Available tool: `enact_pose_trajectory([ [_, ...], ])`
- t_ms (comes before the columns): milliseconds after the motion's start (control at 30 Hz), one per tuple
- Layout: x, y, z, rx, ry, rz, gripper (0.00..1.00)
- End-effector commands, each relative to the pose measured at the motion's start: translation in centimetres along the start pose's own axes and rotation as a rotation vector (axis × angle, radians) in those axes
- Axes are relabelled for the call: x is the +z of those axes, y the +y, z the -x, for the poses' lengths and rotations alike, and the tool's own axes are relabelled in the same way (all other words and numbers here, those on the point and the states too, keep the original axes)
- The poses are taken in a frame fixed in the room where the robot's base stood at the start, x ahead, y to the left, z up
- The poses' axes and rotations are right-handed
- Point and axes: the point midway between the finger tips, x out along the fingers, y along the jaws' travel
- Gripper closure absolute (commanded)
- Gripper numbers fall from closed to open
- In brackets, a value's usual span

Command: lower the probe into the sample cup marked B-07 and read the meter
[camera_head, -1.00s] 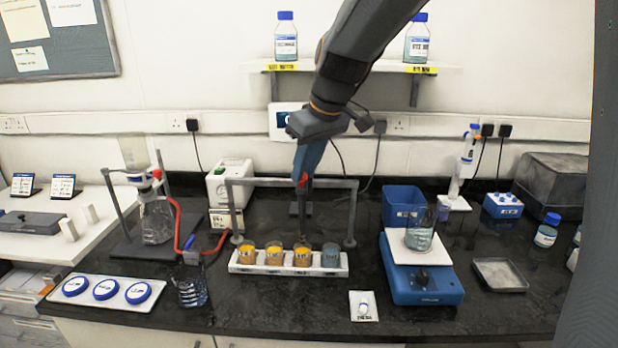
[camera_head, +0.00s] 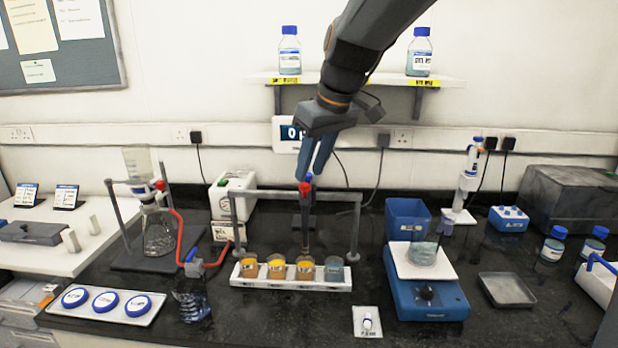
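My gripper (camera_head: 306,178) hangs over the middle of the bench with its blue fingers pointing down. It is shut on the red-topped upper end of a thin dark probe (camera_head: 306,215). The probe is upright, with its lower end at the third cup from the left (camera_head: 305,264); I cannot tell if the tip is inside or just above. Several sample cups stand in a white rack (camera_head: 291,283), most with orange-yellow contents, the rightmost grey-blue (camera_head: 334,268). Their markings are too small to read. A white meter (camera_head: 287,146) on the wall is partly hidden by my arm; a "0" shows.
A grey frame (camera_head: 275,195) spans the rack. A blue stirrer (camera_head: 427,295) with a beaker stands right, beside a blue bin (camera_head: 406,219). A small white card with a vial (camera_head: 367,322) lies in front.

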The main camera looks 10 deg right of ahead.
Motion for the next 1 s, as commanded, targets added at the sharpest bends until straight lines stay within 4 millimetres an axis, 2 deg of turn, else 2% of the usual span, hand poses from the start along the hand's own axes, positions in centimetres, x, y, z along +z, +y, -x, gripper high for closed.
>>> enact_pose_trajectory([
  [100,-0.1,0.1,1.9,0.002,0.005,0.0,0.71],
  [300,0.0,0.0,4.1,0.001,0.003,0.0,0.71],
  [733,0.0,0.0,4.5,0.0,0.001,0.0,0.71],
  [767,0.1,0.0,4.4,0.0,-0.001,-0.003,0.71],
  [867,2.6,0.4,1.8,0.012,-0.034,-0.062,0.71],
  [967,6.8,0.9,-2.2,0.035,-0.084,-0.16,0.71],
  [1000,8.9,1.1,-4.0,0.047,-0.106,-0.208,0.71],
])
